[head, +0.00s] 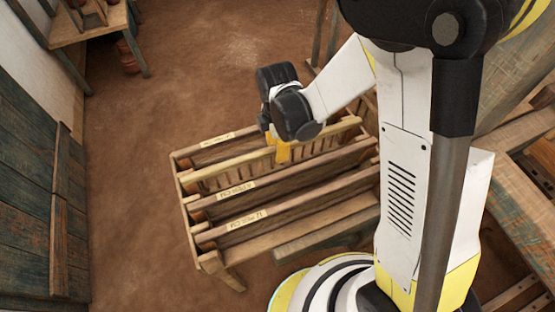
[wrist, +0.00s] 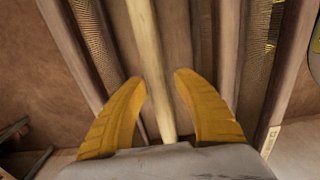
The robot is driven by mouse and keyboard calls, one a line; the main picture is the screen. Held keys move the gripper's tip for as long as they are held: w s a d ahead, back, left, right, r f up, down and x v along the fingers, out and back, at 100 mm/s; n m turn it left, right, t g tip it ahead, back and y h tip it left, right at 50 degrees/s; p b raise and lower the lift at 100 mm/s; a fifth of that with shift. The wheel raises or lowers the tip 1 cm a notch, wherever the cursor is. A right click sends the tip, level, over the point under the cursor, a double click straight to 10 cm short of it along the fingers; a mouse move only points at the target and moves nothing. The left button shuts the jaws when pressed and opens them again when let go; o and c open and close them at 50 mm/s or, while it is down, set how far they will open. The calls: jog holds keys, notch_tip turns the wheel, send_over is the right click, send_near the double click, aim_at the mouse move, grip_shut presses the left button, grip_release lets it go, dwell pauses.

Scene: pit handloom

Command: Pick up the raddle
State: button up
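The raddle appears as a pale wooden bar with a row of upright pegs (head: 240,161), lying lengthwise in the far part of a slatted wooden rack (head: 318,224). My gripper (head: 283,153) points down over the middle of this bar, its yellow fingers at the bar's height. In the wrist view my gripper (wrist: 162,77) is open, with one finger on each side of the pale bar (wrist: 148,40). Gaps show between the bar and both fingertips. The pegs below the bar are hard to make out there, and my arm hides the raddle's middle in the head view.
Reeds with paper labels (head: 237,189) sit in the rack's other slots, parallel and close to the raddle. A small wooden table (head: 85,27) stands at the upper left. Loom timbers (head: 527,165) are at the right. The earth floor (head: 135,180) left of the rack is clear.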

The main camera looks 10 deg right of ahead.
aim_at(277, 166)
jog(key=f+b, duration=0.2)
jog(key=f, duration=0.2)
jog(key=shift+w+f, duration=0.1)
jog(key=shift+w, duration=0.1)
grip_shut()
